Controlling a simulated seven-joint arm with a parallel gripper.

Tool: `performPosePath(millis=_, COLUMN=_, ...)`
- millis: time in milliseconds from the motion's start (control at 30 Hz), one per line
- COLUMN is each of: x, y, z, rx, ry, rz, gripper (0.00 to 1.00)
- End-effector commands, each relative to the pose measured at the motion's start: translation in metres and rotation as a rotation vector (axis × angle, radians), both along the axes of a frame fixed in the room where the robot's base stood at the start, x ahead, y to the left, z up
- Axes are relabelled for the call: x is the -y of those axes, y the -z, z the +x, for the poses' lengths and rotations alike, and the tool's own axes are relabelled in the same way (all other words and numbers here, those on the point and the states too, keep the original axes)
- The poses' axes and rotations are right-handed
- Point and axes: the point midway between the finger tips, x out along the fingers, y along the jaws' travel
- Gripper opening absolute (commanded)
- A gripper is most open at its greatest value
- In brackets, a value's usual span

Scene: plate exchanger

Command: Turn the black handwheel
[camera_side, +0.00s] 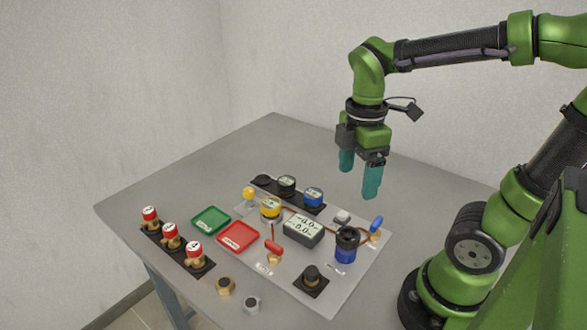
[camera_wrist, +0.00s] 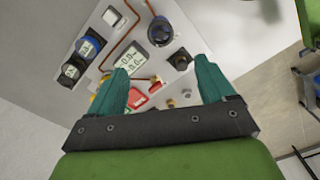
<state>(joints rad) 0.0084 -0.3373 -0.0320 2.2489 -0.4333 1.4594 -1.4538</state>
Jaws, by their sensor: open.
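The black handwheel appears to be the small black knob (camera_side: 312,275) on a square black base near the front right of the light panel. The wrist view shows a matching black knob (camera_wrist: 181,60) just left of my right finger's tip. My gripper (camera_side: 358,181) is open and empty, high above the back right of the panel, fingers pointing down, clear of everything. In the wrist view its teal fingers (camera_wrist: 161,66) are spread apart. They hide part of the panel.
A blue and black cylinder (camera_side: 346,245) stands behind the knob, beside a blue-handled valve (camera_side: 376,225). A digital display (camera_side: 302,230), a red-handled valve (camera_side: 273,250), a red tray (camera_side: 238,235) and a green tray (camera_side: 211,220) are farther left. Red-capped parts (camera_side: 170,235) stand at far left.

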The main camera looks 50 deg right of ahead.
Motion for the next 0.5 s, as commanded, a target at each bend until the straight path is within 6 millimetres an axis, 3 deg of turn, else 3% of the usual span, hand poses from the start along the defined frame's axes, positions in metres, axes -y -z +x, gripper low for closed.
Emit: performPosePath(millis=500, x=0.000, y=0.111, z=-0.002, rx=-0.008, ry=0.003, rz=0.002, gripper=0.82)
